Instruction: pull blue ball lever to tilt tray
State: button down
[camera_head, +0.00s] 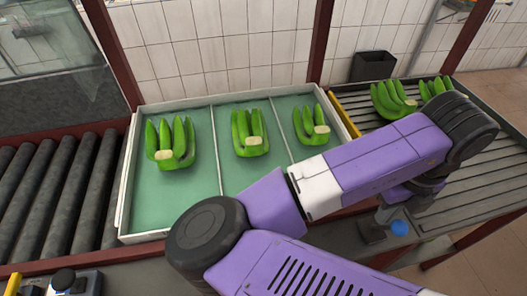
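The blue ball (399,228) of the lever shows right of centre, beside a dark grey base (372,234) at the front ledge. My purple arm reaches across from below and bends down at the right. My gripper (388,214) is just above and left of the blue ball; its fingers are small and dark, and I cannot tell if they touch the ball or are open. The tray (178,216) is pale-rimmed with a green floor and dividers. It holds three bunches of green bananas (172,142), one per compartment. My arm hides its front right part.
Dark rollers (62,190) lie left of the tray. A slatted grey conveyor (470,195) at the right carries more bananas (392,99). A yellow strip (345,115) edges the tray's right side. A control box with a black knob (63,280) sits at bottom left.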

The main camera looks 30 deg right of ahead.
jog(key=shift+w+d, duration=0.15)
jog(key=shift+w, duration=0.35)
jog(key=shift+r, duration=0.15)
notch_tip(320, 180, up, 10)
jog(key=p, duration=0.8)
jog(key=shift+w, duration=0.1)
